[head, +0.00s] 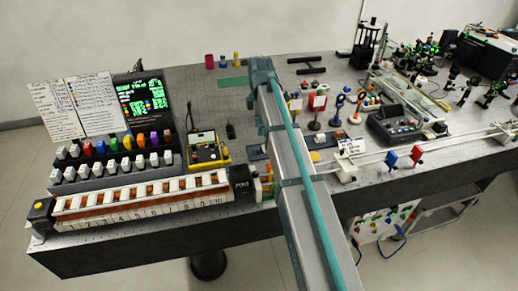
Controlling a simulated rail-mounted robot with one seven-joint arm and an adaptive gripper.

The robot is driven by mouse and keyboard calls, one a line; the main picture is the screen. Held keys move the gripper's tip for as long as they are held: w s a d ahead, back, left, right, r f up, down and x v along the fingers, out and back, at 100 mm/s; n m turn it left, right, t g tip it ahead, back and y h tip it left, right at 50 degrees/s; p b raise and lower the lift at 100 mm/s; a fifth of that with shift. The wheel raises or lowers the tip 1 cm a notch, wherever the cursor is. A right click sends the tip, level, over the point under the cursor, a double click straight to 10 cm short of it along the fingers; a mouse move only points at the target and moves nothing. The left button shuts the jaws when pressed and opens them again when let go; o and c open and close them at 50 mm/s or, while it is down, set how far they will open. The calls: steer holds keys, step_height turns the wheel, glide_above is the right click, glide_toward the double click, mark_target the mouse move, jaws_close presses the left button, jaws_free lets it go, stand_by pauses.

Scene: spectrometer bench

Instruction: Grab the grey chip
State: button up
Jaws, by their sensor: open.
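A dark stepped rack (120,182) stands on the left of the bench. Its back row holds coloured chips, with pale grey or white ones at the left end (62,153). Its front row holds several pale grey or white chips (112,165). I cannot tell at this size which of these is the grey chip. My long grey and teal arm crosses the bench middle from the bottom edge. It ends in a teal joint well right of the rack. My gripper does not show; it may be hidden behind or under that joint.
A long white numbered tray (145,206) lies in front of the rack. A yellow-based device (208,155) stands between rack and arm. Behind are propped sheets and a dark screen (143,104). Optics and a rail (440,144) fill the right side.

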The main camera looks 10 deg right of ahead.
mark_target(258, 150)
steer(key=shift+a+f+p, duration=0.2)
steer(key=shift+f+p, duration=0.85)
steer(key=shift+f, duration=1.65)
steer(key=shift+a+f+p, duration=0.15)
steer(key=shift+f+p, duration=0.85)
steer(key=shift+f, duration=1.7)
steer(key=shift+c, duration=0.3)
jaws_close()
